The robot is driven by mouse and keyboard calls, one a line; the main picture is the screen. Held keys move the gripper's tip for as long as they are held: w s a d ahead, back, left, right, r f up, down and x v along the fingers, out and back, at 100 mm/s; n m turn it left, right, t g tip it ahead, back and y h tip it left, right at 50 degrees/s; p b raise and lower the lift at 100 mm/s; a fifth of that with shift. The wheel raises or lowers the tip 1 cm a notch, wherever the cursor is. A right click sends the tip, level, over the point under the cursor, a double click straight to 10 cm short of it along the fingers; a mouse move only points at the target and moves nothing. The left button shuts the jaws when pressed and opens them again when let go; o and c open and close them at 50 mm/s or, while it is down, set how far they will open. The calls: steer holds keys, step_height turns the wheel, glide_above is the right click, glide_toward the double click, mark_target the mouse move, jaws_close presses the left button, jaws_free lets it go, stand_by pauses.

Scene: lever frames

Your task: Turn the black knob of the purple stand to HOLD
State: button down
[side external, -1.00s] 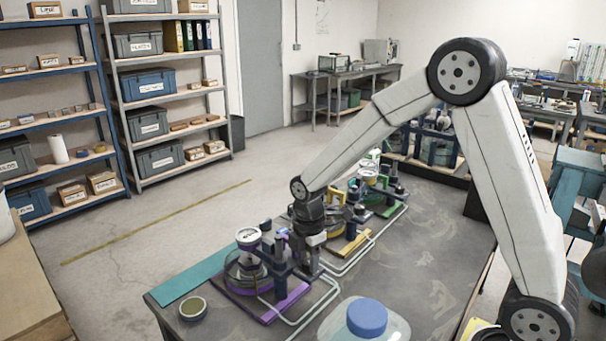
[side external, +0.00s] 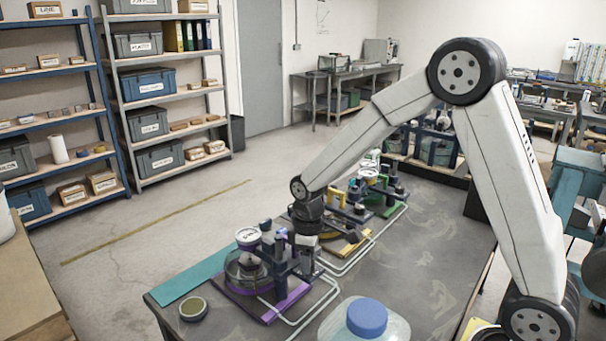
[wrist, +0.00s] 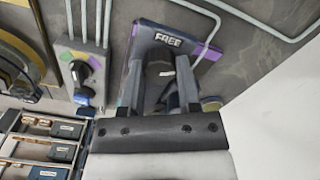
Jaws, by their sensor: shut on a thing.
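The purple stand (side external: 291,304) is at the near end of the bench, with dark uprights and a round gauge. In the wrist view its purple-edged plate (wrist: 205,66) carries the label FREE (wrist: 168,40). The black knob (wrist: 160,67) sits below that label, largely hidden between my fingers. A small pale mark shows on it. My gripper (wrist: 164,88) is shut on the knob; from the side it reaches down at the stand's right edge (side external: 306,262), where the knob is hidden. I see no HOLD label.
A yellow stand (side external: 353,245) and a green stand stand farther along the bench. Pale pipes (side external: 330,290) run along their right side. A blue-capped jar (side external: 367,318) and a small round tin (side external: 193,308) are near the front.

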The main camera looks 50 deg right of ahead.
steer(key=shift+m, duration=1.2)
steer(key=c, duration=0.6)
jaws_free()
steer(key=shift+r, duration=0.15)
steer(key=shift+r, duration=3.8)
steer(key=shift+s, duration=0.1)
steer(key=s+f+m+t, duration=0.1)
steer(key=s+f, duration=0.1)
steer(key=s, duration=0.2)
steer(key=s+a+f+m, duration=0.1)
steer(key=s+f, duration=0.1)
steer(key=s, duration=0.2)
steer(key=s+f+m+t, duration=0.1)
steer(key=s+f, duration=0.1)
steer(key=s, duration=0.2)
steer(key=shift+s+a+f+t, duration=0.15)
steer(key=shift+f+t, duration=0.15)
steer(key=shift+f, duration=0.05)
